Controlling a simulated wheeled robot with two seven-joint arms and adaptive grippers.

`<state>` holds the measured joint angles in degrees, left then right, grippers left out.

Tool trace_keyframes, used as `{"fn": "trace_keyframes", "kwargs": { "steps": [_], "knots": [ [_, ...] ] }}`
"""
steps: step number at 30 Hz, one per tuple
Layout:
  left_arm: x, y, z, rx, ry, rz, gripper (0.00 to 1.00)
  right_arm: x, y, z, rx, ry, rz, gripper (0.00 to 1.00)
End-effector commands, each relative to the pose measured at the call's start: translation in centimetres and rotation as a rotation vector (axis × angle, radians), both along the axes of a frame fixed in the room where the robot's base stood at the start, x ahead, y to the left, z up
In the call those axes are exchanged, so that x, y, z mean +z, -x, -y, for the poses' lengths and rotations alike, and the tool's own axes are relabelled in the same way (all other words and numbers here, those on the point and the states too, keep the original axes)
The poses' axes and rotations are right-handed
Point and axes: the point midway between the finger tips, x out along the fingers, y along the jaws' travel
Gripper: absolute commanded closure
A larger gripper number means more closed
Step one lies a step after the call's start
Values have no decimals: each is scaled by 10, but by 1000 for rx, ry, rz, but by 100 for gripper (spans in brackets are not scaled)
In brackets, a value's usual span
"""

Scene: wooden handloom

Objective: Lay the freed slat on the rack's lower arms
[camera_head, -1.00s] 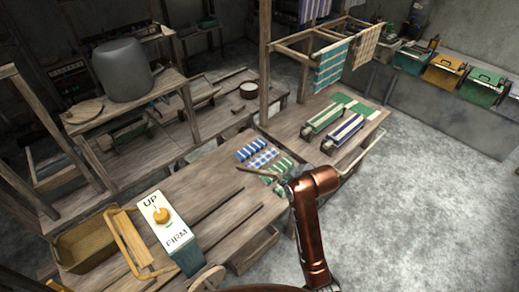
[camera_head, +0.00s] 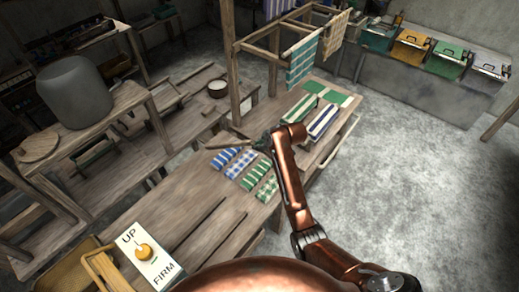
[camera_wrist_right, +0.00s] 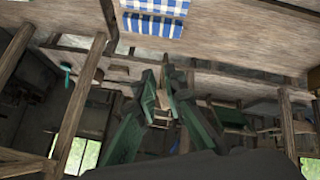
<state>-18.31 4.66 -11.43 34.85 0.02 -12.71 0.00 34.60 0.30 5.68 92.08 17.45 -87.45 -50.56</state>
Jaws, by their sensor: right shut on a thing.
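My right gripper (camera_head: 264,142) hangs at the end of the copper arm, above the far end of the long wooden table. It is shut on the slat (camera_head: 226,144), a thin brown wooden stick that juts out to its left. In the right wrist view the gripper's green fingers (camera_wrist_right: 163,98) close on a small brown piece, seen nearly end-on. The wooden rack (camera_head: 262,50) stands beyond the gripper, with a tall post and bars carrying hanging cloths. I cannot clearly pick out its lower arms. My left gripper is out of view.
Folded blue and green cloths (camera_head: 241,164) lie on the table below the gripper. Striped rolls (camera_head: 322,120) lie on the bench behind it. The UP/FIRM board (camera_head: 146,255) is at the near left. Grey floor (camera_head: 400,170) is open to the right.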

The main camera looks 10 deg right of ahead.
Motion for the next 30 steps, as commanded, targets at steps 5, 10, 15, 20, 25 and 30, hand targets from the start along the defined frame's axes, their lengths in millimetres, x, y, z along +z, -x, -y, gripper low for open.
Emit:
{"fn": "trace_keyframes", "kwargs": {
  "steps": [5, 10, 15, 20, 25, 30],
  "knots": [
    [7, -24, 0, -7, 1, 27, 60, -27, -18, 12, -2, 0, -3, 100],
    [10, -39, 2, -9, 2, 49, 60, -37, -26, 16, -2, 0, 0, 100],
    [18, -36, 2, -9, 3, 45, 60, -57, -28, 18, -3, -2, -5, 100],
    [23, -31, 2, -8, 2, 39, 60, -72, -29, 18, -1, -1, -1, 100],
    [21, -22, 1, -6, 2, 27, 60, -74, -29, 18, -2, 1, 0, 100],
    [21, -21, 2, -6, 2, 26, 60, -74, -29, 18, -2, 0, -2, 82]
  ]
}}
